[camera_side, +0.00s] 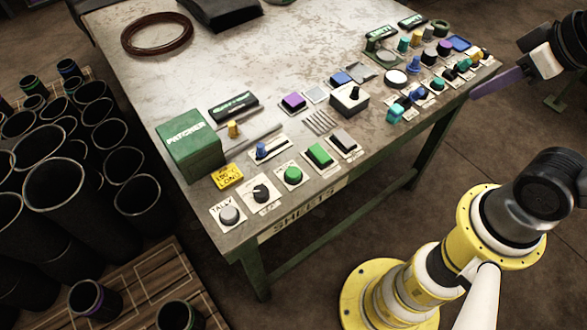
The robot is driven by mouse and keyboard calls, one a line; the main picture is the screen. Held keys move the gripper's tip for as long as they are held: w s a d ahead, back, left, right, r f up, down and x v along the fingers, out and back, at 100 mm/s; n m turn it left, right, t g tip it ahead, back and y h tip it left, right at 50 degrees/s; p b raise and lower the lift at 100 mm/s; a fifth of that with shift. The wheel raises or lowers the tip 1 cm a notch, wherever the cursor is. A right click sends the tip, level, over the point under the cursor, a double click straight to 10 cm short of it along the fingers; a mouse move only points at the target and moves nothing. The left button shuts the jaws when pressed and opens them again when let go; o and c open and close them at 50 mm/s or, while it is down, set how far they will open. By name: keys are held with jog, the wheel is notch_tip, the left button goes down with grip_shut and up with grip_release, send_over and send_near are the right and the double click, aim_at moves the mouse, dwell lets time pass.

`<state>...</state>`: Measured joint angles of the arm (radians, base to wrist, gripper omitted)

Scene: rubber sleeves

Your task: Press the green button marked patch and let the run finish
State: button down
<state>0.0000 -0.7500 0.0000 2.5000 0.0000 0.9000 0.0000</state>
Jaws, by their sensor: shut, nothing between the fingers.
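A round green button (293,175) sits on a white plate near the front edge of the table. The small labels on both plates are too small to read, so I cannot tell which one is marked patch. A green box (190,150) lettered PATCHER stands to their left. My gripper (482,92) shows at the upper right, its long purple fingers shut and empty, beside the table's right end and well apart from both green buttons.
A black dial (261,193), a grey TALLY knob (229,215) and a grey square button (343,141) flank the green buttons. Many coloured knobs crowd the table's right end (430,75). Black sleeves (60,190) stand at left. The table's back middle (260,60) is clear.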

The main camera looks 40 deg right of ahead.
dwell(0.4)
jog(key=w+a+r+m+t+y, duration=0.2)
jog(key=w+a+r+t, duration=0.15)
jog(key=w, duration=0.35)
jog(key=w+a+r+m+t+y, duration=0.1)
jog(key=w+a+r+m+t, duration=0.2)
jog(key=w, duration=0.4)
jog(key=w+a+m, duration=0.3)
jog(key=w+a, duration=0.1)
jog(key=w, duration=0.4)
jog(key=s+a+f+g+h, duration=0.1)
jog(key=a+f, duration=0.5)
jog(key=f, duration=0.4)
jog(key=s+a+f+g+h, duration=0.1)
jog(key=s+a+f+g, duration=0.1)
jog(key=a+f, duration=0.4)
notch_tip(320, 180, down, 4)
jog(key=shift+s+a+f, duration=0.1)
jog(key=shift+s+a, duration=0.15)
jog(key=shift+a, duration=0.1)
